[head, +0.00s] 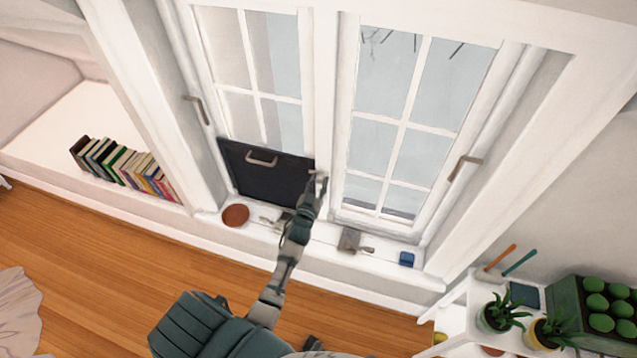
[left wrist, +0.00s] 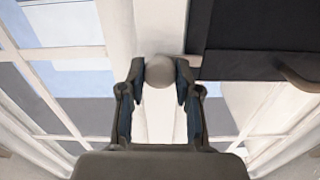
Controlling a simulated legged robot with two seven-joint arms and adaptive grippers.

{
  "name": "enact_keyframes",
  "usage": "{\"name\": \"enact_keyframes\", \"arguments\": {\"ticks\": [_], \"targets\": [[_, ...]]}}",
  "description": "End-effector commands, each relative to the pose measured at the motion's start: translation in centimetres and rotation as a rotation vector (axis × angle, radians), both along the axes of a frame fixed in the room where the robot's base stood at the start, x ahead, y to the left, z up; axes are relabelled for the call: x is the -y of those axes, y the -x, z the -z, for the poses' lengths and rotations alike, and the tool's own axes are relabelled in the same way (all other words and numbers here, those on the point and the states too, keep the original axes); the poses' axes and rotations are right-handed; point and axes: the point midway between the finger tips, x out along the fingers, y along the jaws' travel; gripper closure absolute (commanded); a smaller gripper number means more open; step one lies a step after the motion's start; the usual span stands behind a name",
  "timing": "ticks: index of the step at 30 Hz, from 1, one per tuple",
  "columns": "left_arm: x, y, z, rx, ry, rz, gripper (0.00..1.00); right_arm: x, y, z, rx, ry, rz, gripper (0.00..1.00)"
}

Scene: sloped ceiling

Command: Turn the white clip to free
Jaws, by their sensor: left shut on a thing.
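The white clip shows in the left wrist view as a pale rounded piece (left wrist: 160,70) on the white post between the two windows. My left gripper (head: 316,180) has its fingers on both sides of this piece and is shut on it. In the left wrist view the fingertips (left wrist: 160,82) press against its sides. In the head view the clip is small, and the gripper mostly covers it. A dark panel (head: 258,182) with a pale handle (head: 262,160) stands against the left window, its edge beside the clip.
The sill holds a brown round dish (head: 236,215), a grey block-like thing (head: 349,240) and a blue item (head: 407,259). Window handles (head: 464,167) stick out at both sides. Books (head: 122,164) stand at left, and potted plants (head: 502,315) on a white shelf at right.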

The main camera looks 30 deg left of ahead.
Motion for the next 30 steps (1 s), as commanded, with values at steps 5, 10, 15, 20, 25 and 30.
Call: {"name": "enact_keyframes", "arguments": {"ticks": [5,10,15,20,25,30], "targets": [[0.04,0.0,0.0,-0.007,-0.031,0.0,1.0,-0.01,0.0,-0.08,0.0,0.0,0.0,0.6],[0.06,0.0,-0.03,-0.027,-0.112,0.0,1.0,-0.01,-0.01,-0.25,0.0,0.0,0.0,0.6],[0.11,-0.03,-0.02,-0.058,-0.241,0.001,1.0,0.0,-0.03,-0.45,0.001,0.0,0.0,0.6],[0.17,-0.04,0.04,-0.094,-0.389,0.001,1.0,-0.01,-0.04,-0.58,0.001,0.0,-0.001,0.6],[0.24,-0.06,0.11,-0.132,-0.547,0.002,1.0,0.0,-0.04,-0.57,0.0,0.0,-0.001,0.6],[0.31,-0.06,0.19,-0.17,-0.704,0.003,1.0,0.01,-0.02,-0.48,0.0,0.0,-0.001,0.6]]}}
